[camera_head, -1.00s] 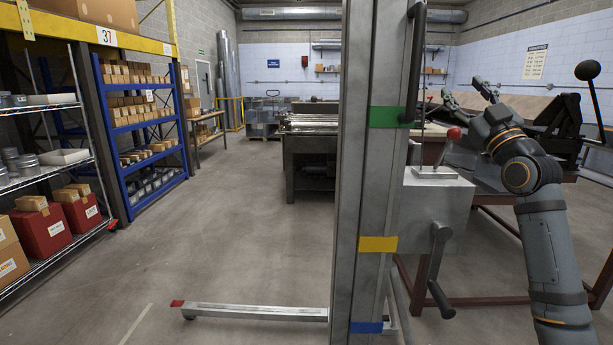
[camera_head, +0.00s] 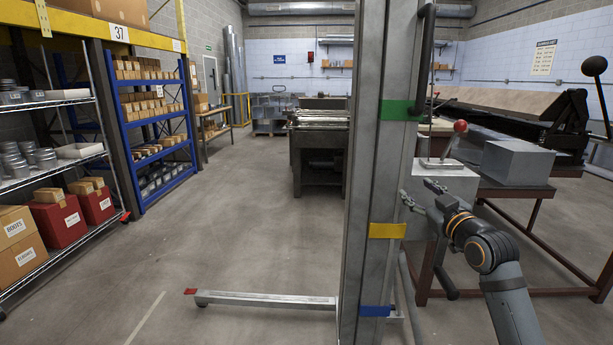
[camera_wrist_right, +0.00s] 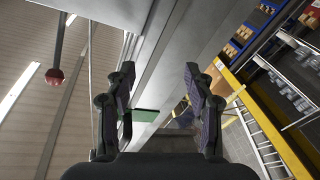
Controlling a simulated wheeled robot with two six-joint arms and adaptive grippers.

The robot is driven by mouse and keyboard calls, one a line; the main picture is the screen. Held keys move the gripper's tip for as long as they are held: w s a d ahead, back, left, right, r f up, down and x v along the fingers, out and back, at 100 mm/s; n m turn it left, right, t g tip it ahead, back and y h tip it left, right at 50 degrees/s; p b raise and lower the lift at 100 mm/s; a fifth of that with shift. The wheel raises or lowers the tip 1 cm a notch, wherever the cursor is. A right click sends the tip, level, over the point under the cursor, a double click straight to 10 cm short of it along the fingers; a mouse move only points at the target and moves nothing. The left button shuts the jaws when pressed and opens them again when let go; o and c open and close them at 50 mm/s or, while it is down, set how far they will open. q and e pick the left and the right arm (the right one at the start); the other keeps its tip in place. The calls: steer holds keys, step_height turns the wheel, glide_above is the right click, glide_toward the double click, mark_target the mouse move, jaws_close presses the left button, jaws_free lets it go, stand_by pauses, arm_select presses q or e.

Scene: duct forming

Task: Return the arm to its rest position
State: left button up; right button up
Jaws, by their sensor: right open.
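My right gripper (camera_head: 421,195) is low at the right of the head view, just right of the tall metal column and in front of the grey winch box. Its fingers point up and to the left. In the right wrist view the two fingers of the right gripper (camera_wrist_right: 160,80) are spread apart, with nothing between them but background. My left gripper is not in view.
The tall metal mast (camera_head: 375,170), with green, yellow and blue bands, stands close to the right gripper. A grey winch box (camera_head: 440,190) with a red-knobbed lever (camera_head: 460,127) is beside it. A grey duct block (camera_head: 517,162) sits on the bench. Open floor (camera_head: 240,235) lies left.

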steer(key=s+a+f+m+g+h, duration=0.15)
steer(key=s+f+g, duration=0.4)
steer(key=f, duration=0.75)
steer(key=s+a+f+m+g, duration=0.1)
steer(key=s+a+f+g, duration=0.15)
steer(key=s+f, duration=0.85)
steer(key=s+f+m+g+h, duration=0.1)
steer(key=s+f+m+g, duration=0.15)
steer(key=s+f, duration=0.65)
steer(key=s+f+m+g+h, duration=0.15)
steer(key=s+f+g, duration=0.25)
steer(key=s+f, duration=0.5)
steer(key=s+d+f+g+p, duration=0.1)
steer(key=s+d+f+p, duration=0.15)
steer(key=f, duration=0.75)
steer(key=s+d+f+g+p, duration=0.1)
steer(key=s+f+p, duration=0.3)
steer(key=f, duration=0.6)
steer(key=s+f+p, duration=0.2)
steer(key=s+f, duration=0.3)
steer(key=s, duration=0.3)
steer(key=s+d+f+p, duration=0.1)
steer(key=s+f+p, duration=0.1)
steer(key=s+f, duration=0.3)
steer(key=s+g, duration=0.1)
steer(key=s, duration=0.3)
steer(key=shift+s, duration=0.25)
